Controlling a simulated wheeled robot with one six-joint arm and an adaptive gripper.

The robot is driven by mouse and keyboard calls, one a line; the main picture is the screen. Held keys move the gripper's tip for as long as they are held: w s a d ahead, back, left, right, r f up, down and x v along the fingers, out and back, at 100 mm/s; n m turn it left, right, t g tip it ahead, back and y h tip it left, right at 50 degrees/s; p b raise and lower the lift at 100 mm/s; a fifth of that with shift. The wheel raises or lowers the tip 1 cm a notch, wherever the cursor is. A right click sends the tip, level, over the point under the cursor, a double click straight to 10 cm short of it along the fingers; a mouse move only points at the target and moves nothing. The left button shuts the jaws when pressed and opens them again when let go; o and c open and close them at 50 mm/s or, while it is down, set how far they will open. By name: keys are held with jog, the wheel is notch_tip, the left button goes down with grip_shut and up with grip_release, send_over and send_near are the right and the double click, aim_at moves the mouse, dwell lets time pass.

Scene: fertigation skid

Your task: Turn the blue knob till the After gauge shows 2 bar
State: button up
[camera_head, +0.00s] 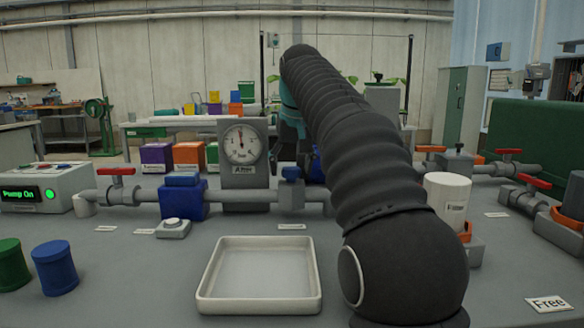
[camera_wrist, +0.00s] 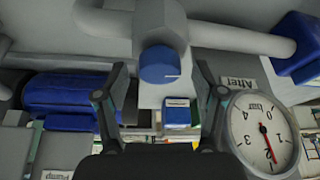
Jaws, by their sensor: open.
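The blue knob (camera_head: 291,174) sits on top of a grey pipe fitting right of the gauge in the head view. In the wrist view the blue knob (camera_wrist: 160,65) has a white mark and lies between my two open fingers, apart from both. My gripper (camera_wrist: 158,85) is open and empty; in the head view it is partly hidden behind my arm. The After gauge (camera_head: 243,143) is a round white dial on a grey stand. It shows upside down in the wrist view (camera_wrist: 262,135), beside its "After" label. Its red needle points near the dial's top; I cannot read the exact value.
A green-lit "Pump On" box (camera_head: 45,188) stands at left. A blue pipe unit (camera_head: 182,197) sits left of the gauge. Red-handled valves (camera_head: 116,172) line the pipes. An empty white tray (camera_head: 260,305) lies in front; a white cylinder (camera_head: 446,195) stands right of my arm.

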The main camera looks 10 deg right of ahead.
jog(key=c, duration=1.1)
jog(key=shift+d+r+n+y+p, duration=0.1)
jog(key=shift+r+n+y+p, duration=0.2)
jog(key=shift+n+p, duration=0.55)
jog(key=shift+c, duration=0.2)
jog(key=shift+f+n+y+p, duration=0.1)
jog(key=shift+n+y+p, duration=0.3)
jog(key=shift+n+p, duration=0.7)
jog(key=shift+f+n, duration=0.15)
jog(key=shift+n, duration=0.2)
jog(key=o, duration=1.1)
jog(key=shift+o, duration=0.2)
